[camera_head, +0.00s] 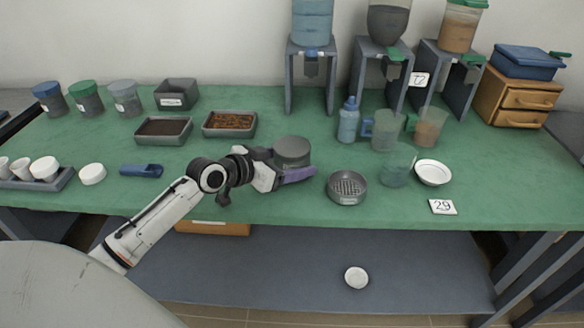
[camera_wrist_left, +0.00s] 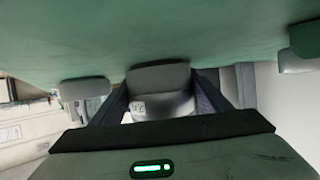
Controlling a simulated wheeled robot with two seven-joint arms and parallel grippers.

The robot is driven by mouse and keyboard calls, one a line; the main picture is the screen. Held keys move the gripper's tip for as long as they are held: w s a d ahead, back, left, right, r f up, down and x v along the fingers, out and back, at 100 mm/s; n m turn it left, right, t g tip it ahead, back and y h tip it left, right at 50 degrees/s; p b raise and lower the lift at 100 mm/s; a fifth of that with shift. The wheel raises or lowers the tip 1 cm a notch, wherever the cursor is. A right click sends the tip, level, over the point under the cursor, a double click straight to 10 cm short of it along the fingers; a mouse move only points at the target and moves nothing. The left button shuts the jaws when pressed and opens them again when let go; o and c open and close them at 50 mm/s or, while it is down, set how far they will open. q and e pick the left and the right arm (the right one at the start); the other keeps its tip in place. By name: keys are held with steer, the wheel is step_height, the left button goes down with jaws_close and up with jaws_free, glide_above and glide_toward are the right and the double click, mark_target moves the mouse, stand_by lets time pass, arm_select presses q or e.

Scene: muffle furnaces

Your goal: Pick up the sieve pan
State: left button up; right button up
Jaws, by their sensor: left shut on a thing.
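A grey round pan (camera_head: 292,150), solid-sided and dark on top, is at the middle of the green table in the head view. My left gripper (camera_head: 296,173) is shut on it, with a purple finger along its near side. In the left wrist view the grey pan (camera_wrist_left: 158,77) sits between the two dark fingers. The finger hides its lower edge, so I cannot tell whether it touches the table. A grey round sieve (camera_head: 347,188) with a mesh floor stands apart, to the right of the gripper. My right gripper is not in view.
A water bottle (camera_head: 348,121), clear beakers (camera_head: 398,165) and a white dish (camera_head: 433,173) stand to the right. Two filled trays (camera_head: 229,124) lie behind my arm. A blue-handled tool (camera_head: 141,171) lies to the left. A number card (camera_head: 442,207) is near the front edge.

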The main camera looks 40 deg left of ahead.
arm_select(q)
steer(key=shift+r, duration=0.3)
step_height(320, 180, up, 8)
steer(key=shift+r+p, duration=0.25)
steer(key=shift+p, duration=0.3)
steer(key=shift+r, duration=0.6)
